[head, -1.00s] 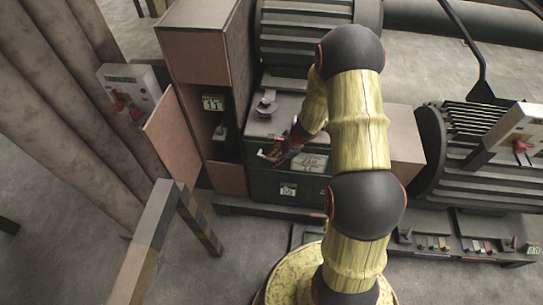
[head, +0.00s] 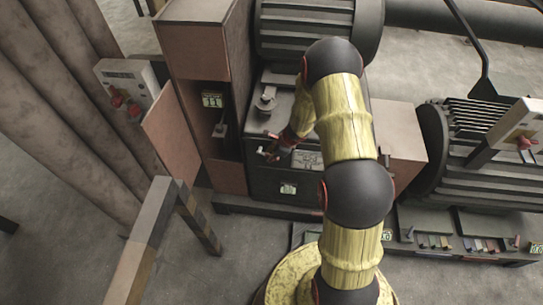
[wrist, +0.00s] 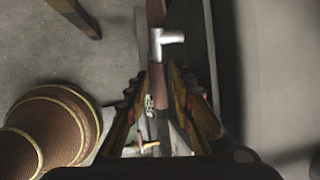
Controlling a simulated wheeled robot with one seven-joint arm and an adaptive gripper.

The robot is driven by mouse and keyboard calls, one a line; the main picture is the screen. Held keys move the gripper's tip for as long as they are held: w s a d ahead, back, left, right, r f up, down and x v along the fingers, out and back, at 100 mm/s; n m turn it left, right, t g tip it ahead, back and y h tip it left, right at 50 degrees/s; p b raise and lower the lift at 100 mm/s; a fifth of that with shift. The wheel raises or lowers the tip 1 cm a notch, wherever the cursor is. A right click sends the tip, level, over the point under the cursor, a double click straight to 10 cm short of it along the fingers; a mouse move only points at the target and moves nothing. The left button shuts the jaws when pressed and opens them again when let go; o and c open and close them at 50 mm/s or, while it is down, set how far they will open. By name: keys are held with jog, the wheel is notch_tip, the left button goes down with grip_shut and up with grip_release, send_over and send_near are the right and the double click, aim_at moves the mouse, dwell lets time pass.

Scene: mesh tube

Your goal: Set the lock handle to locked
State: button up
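A small pale metal handle (head: 264,151) sticks out at the upper left front of the dark machine box (head: 262,185) in the head view. In the wrist view a T-shaped metal handle (wrist: 166,37) lies beyond the fingertips; it appears to be the same handle. Whether a finger touches the handle cannot be told. The handle's mount is partly hidden by my gripper.
A brown cabinet (head: 203,60) with an open niche, holding a small lever (head: 220,126), stands left of the box. A control panel (head: 126,86) with red knobs is farther left. A barrier post (head: 150,235) stands in front. Bare floor lies at lower left.

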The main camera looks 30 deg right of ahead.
jog(key=c, duration=0.4)
grip_shut()
dwell(0.4)
